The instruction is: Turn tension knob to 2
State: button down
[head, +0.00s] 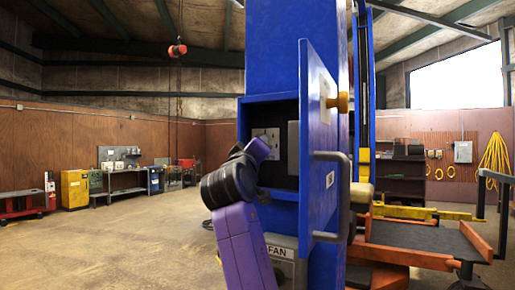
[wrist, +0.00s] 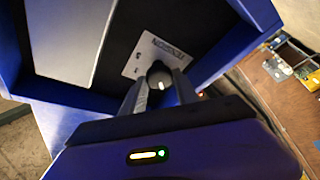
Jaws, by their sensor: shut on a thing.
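The tension knob (wrist: 159,76) is a dark round knob with a pale mark, on a light plate (wrist: 160,50) labelled TENSION inside a blue cabinet. In the wrist view my gripper (wrist: 160,88) has its two dark fingers on either side of the knob, shut on it. The numbers around the knob are too small or hidden to read, so its setting cannot be told. In the head view the plate (head: 268,137) shows in the open cabinet (head: 268,98). There the knob and fingertips cannot be made out behind my purple hand.
The blue cabinet door (head: 322,130) stands open to the right, with a grey handle (head: 342,200) and wooden knobs. A grey panel (head: 293,147) is beside the plate inside. A FAN box (head: 285,265) is below. Open floor lies left.

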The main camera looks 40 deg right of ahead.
jog(key=c, duration=0.9)
grip_release()
jog(key=shift+c, duration=0.2)
jog(key=b+v, duration=0.3)
jog(key=v, duration=0.4)
jog(key=shift+s+a, duration=0.25)
jog(key=shift+a, duration=0.05)
jog(key=shift+f, duration=0.15)
